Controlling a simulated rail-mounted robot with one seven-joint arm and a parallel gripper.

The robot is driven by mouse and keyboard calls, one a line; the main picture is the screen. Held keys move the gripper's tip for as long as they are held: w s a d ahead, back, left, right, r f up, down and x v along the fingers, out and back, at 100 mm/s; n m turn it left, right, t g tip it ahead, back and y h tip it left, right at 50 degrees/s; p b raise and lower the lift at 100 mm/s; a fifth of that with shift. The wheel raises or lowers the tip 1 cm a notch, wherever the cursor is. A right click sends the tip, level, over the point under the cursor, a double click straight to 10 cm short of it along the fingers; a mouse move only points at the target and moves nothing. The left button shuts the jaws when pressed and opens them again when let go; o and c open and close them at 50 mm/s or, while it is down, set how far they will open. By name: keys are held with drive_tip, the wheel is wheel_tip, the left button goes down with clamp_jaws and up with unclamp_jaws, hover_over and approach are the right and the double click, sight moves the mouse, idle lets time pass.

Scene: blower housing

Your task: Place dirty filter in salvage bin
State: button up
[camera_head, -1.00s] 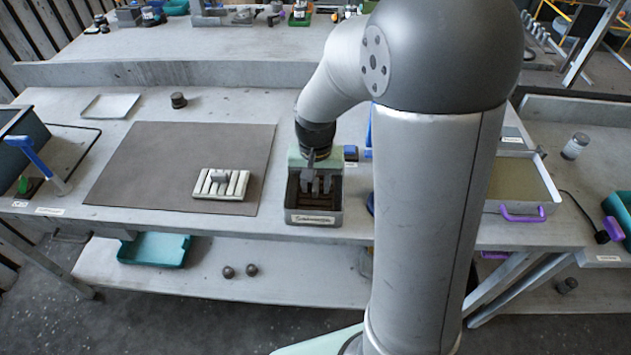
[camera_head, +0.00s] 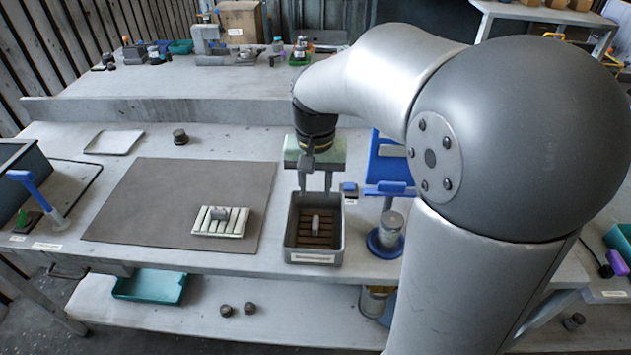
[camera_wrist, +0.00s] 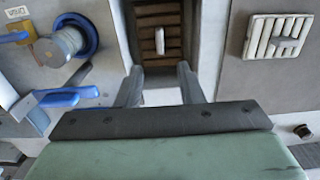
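A brown slatted filter (camera_head: 309,237) with a light grey handle (camera_head: 315,225) lies flat inside a grey open-topped bin (camera_head: 340,240) on the bench. The bin's front label is too small to read. The brown filter also shows between the bin walls in the wrist view (camera_wrist: 160,52). My gripper (camera_head: 315,189) is above the bin with its fingers pointing down. The fingers are apart with nothing between them, as the wrist view also shows (camera_wrist: 159,70). A pale, clean-looking slatted filter (camera_head: 232,224) lies on the brown mat to the left of the bin.
The brown mat (camera_head: 160,195) is mostly bare. A blue stand (camera_head: 392,170) with a grey cylinder (camera_head: 391,224) is right of the bin. A dark box (camera_head: 22,170) and blue-handled tool (camera_head: 38,192) are at the left. A teal tray (camera_head: 150,287) sits on the lower shelf.

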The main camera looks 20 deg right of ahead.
drive_tip(key=s+f+n, duration=0.2)
drive_tip(key=s, duration=0.6)
drive_tip(key=s+f+n, duration=0.2)
drive_tip(key=s, duration=0.7)
drive_tip(key=shift+s+a+f, duration=0.15)
drive_tip(key=shift+s+a, duration=0.05)
drive_tip(key=shift+a, duration=0.1)
